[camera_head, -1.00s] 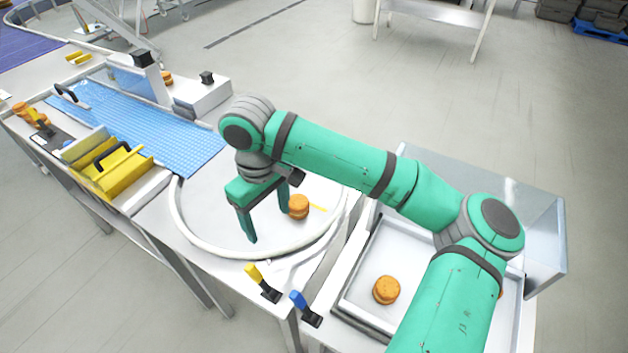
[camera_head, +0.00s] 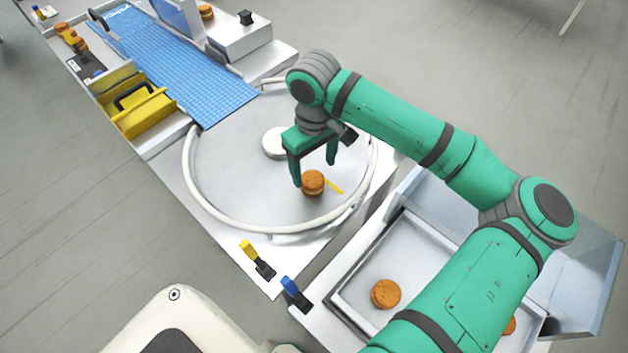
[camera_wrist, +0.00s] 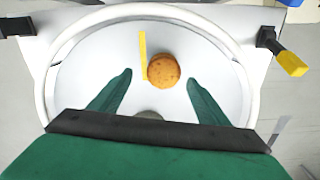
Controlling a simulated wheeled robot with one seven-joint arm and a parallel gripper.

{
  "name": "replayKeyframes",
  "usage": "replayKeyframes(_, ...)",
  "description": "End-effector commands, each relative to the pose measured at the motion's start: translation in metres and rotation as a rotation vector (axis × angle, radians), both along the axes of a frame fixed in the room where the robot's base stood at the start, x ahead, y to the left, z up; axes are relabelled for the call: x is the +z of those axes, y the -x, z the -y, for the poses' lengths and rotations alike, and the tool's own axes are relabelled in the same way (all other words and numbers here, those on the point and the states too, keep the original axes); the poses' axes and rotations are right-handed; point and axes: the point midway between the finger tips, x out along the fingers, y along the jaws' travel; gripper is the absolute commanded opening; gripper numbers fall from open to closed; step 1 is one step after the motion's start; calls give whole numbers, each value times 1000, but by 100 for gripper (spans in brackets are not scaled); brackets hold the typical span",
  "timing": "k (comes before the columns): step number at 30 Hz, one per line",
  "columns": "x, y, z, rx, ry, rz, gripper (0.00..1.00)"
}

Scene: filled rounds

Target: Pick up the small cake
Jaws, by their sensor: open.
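The small cake (camera_head: 313,183) is a round orange-brown filled cake on the grey round table with a raised white rim (camera_head: 205,205). A short yellow strip (camera_head: 335,186) lies beside it. My green gripper (camera_head: 314,172) is open and empty, fingers pointing down. In the head view the cake shows between and just below the fingertips. In the wrist view the cake (camera_wrist: 163,68) lies just beyond the open fingertips (camera_wrist: 160,78), roughly centred between them. The fingers look apart from the cake; their exact height above the table is unclear.
A tray (camera_head: 345,305) at the front right holds another cake (camera_head: 386,294); a further cake (camera_head: 510,326) is partly behind my arm. A blue belt (camera_head: 190,75) and a yellow box (camera_head: 138,112) are at upper left. A white disc (camera_head: 277,143) sits mid-table. Clamps stand at the table's front.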

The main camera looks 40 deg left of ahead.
Motion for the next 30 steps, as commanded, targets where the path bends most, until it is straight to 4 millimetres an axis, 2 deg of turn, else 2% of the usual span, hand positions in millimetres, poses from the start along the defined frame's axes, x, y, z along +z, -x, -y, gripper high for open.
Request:
replayKeyframes(5,-12,1,0,-1,1,-1,70)
replayKeyframes(13,-48,4,0,-5,1,-1,70)
replayKeyframes(23,-55,3,1,-6,0,0,70)
replayKeyframes(27,-55,4,-1,-4,0,0,39)
replayKeyframes(30,-55,4,-1,-4,0,0,38)
